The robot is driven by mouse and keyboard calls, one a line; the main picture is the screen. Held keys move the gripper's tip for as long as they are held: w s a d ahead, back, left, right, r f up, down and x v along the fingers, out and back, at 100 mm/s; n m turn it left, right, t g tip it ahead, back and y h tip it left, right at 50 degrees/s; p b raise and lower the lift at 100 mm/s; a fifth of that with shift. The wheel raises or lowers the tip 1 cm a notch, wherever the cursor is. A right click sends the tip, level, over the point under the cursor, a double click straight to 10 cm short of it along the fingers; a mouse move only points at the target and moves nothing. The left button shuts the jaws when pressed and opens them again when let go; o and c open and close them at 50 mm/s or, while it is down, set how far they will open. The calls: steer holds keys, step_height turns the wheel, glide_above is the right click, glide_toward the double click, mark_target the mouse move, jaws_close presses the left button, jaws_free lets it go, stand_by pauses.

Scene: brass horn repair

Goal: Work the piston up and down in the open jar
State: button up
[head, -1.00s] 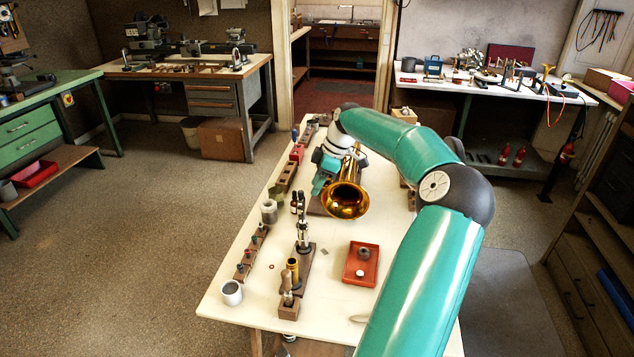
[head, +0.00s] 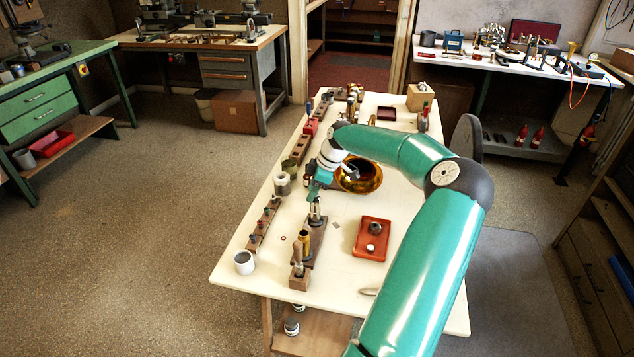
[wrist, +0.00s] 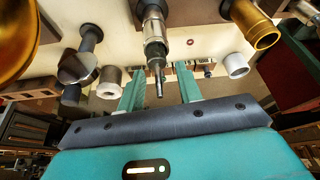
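A slim silver piston (head: 316,211) stands upright at the far end of a dark wooden board on the table. In the wrist view the piston (wrist: 155,50) ends in a thin stem that points between my fingers. My gripper (wrist: 160,88) is open, with one teal finger on each side of the stem tip; I see no clear contact. In the head view my gripper (head: 314,192) is just above the piston. A grey open-topped jar (head: 283,183) stands left of my gripper. I cannot tell whether it is the task's jar.
A brass cylinder (head: 304,240) stands nearer on the board.

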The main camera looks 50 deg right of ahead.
jaws_close()
steer(key=shift+r, duration=0.1)
steer(key=shift+d+r, duration=0.1)
steer(key=shift+r, duration=1.45)
step_height(320, 180, up, 7)
steer(key=shift+f, duration=0.2)
stand_by(0.6)
